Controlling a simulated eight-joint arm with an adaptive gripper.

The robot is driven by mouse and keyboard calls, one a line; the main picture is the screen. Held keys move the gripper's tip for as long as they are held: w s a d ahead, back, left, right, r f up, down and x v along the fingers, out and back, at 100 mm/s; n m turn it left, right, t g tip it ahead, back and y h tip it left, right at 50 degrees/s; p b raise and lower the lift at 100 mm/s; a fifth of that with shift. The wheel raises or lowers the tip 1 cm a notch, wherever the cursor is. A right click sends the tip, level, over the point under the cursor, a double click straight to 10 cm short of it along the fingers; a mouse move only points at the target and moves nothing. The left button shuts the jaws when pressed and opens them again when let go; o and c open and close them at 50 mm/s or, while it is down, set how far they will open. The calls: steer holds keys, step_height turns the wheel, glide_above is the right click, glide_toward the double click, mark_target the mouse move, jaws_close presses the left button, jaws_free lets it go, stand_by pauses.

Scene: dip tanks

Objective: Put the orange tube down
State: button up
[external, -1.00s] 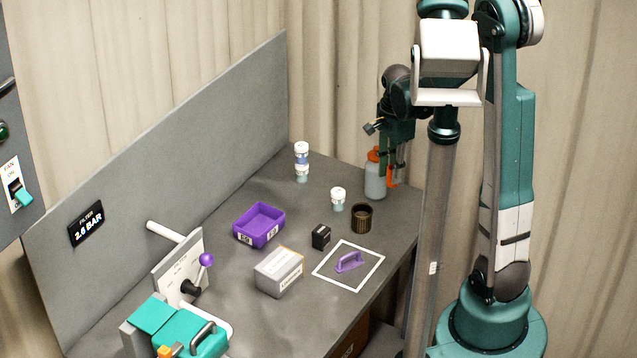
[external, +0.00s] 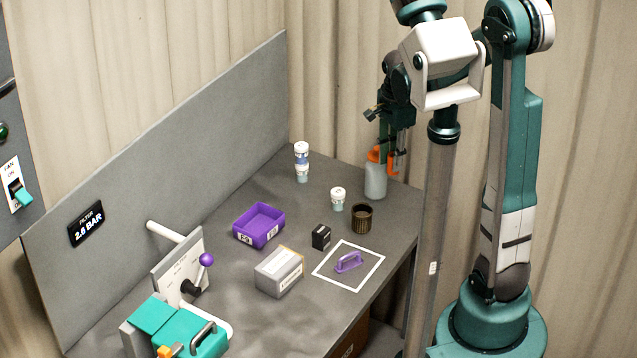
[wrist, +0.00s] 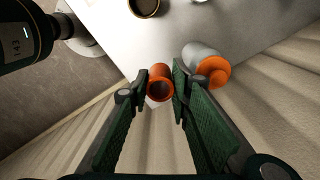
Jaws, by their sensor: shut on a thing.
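The orange tube (wrist: 159,75) is between the fingers of my gripper (wrist: 154,92) in the wrist view, its open round end facing the camera. In the external view my gripper (external: 396,145) points down at the far right corner of the table, with the orange tube (external: 392,167) at its fingertips. The gripper is shut on the tube. The tube appears beside the orange-capped grey bottle (external: 376,182); I cannot tell its exact height over the table. The fingers hide part of the tube.
A dark brown cup (external: 361,219) and white-lidded jars (external: 338,199) stand near the bottle. A purple bin (external: 259,238), a black box (external: 321,237), a grey box (external: 279,286) and a white square outline (external: 322,281) around a purple handle lie nearer. Grey table shows between them.

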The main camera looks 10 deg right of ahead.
steer(key=w+a+p, duration=0.1)
steer(key=w+a, duration=0.2)
steer(key=a, duration=0.7)
steer(key=w+a+r+p, duration=0.1)
steer(key=w+a, duration=0.3)
steer(key=a, duration=0.5)
steer(key=w+a+p, duration=0.1)
steer(key=w+a, duration=0.2)
steer(key=a, duration=0.7)
steer(key=shift+w+d+f+b, duration=0.1)
steer(key=shift+f+b, duration=0.05)
steer(key=shift+f, duration=1.1)
steer(key=shift+d+f+b, duration=0.1)
steer(key=shift+f+b, duration=0.05)
steer(key=shift+f, duration=1.1)
steer(key=shift+f, duration=3.15)
steer(key=shift+f, duration=0.1)
steer(key=shift+f, duration=1.75)
